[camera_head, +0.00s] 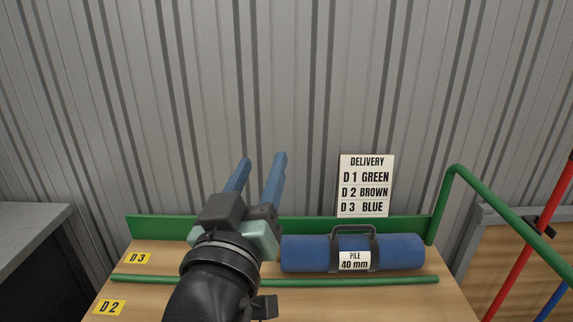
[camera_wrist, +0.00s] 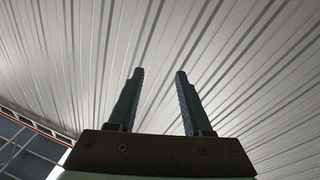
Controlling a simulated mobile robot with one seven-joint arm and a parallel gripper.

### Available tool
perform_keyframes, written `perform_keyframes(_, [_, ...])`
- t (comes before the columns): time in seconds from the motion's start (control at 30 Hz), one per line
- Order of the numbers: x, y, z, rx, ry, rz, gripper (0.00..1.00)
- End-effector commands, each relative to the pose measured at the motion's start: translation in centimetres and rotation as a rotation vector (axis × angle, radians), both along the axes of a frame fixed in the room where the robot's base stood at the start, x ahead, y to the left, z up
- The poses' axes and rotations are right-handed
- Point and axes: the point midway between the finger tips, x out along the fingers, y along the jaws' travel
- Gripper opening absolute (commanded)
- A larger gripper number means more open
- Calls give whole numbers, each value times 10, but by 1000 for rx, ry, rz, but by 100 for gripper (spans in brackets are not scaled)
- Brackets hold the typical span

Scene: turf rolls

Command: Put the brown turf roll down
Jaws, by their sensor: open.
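My gripper (camera_head: 262,175) is raised in front of the corrugated wall with its two blue fingers apart and nothing between them. In the wrist view the open fingers (camera_wrist: 160,75) point up at bare metal sheeting. No brown turf roll shows in either view. A blue turf roll (camera_head: 404,252) with a black handle and a "PILE 40 mm" label lies on the wooden rack (camera_head: 150,295) in the D3 row, to the right of my gripper. A sign (camera_head: 366,186) reads D1 green, D2 brown, D3 blue. My arm hides part of the rack.
A green rail (camera_head: 400,281) runs between the D3 and D2 rows. A green frame tube (camera_head: 510,212) stands at the right, with red and blue poles beyond it. A grey surface (camera_head: 30,240) is at the left. The visible D2 strip is bare.

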Motion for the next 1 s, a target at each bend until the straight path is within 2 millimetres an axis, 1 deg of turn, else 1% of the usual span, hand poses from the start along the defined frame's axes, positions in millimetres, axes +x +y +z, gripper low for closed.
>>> perform_keyframes(0.03, [-14,-11,50,60,-133,44,50])
perform_keyframes(0.07, [-24,-15,75,89,-205,76,50])
perform_keyframes(0.1, [-39,-20,105,122,-293,114,50])
perform_keyframes(0.17, [-63,-26,143,156,-412,166,50])
perform_keyframes(0.2, [-79,-29,163,173,-478,197,50])
perform_keyframes(0.3, [-110,-34,197,197,-600,254,50])
perform_keyframes(0.4, [-126,-35,212,208,-660,286,50])
perform_keyframes(0.47, [-130,-36,215,210,-673,293,50])
perform_keyframes(0.73, [-130,-35,215,211,-671,294,50])
perform_keyframes(0.8, [-130,-35,218,210,-670,294,50])
perform_keyframes(0.87, [-129,-35,224,210,-670,295,50])
perform_keyframes(0.97, [-129,-35,241,211,-669,294,50])
perform_keyframes(1.0, [-129,-35,250,211,-669,294,50])
